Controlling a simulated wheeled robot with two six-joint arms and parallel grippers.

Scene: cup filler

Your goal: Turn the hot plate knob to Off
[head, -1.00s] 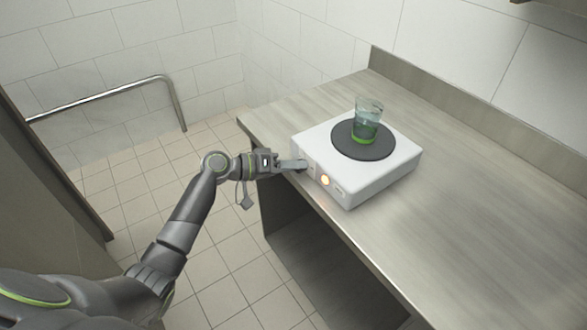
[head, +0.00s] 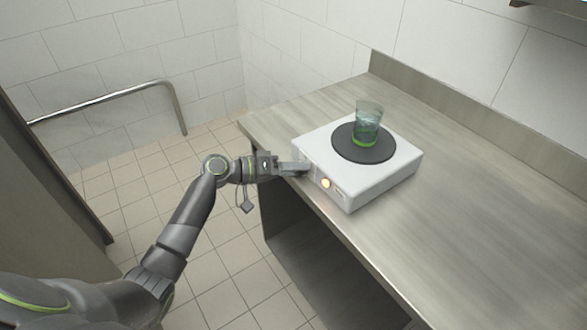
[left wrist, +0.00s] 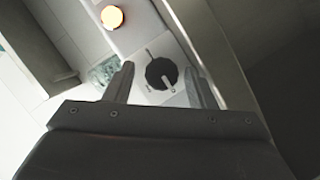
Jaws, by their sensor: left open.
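The white hot plate (head: 375,184) stands on the counter with a round dark heating disc (head: 345,147) on top. A glass (head: 368,118) with a green band at its bottom stands on the disc. The knob (left wrist: 159,72) is round and dark with a light pointer, slanting to the lower right in the left wrist view. Small marks surround it, too small to read. My left gripper (head: 301,168) is open at the hot plate's front, its fingers on either side of the knob. Contact cannot be told. In the head view the gripper hides the knob.
An orange light (head: 326,183) glows on the hot plate's front, beside the knob. The steel counter (head: 470,220) is bare to the right, with a raised back edge. A metal rail (head: 110,93) is on the tiled wall at left.

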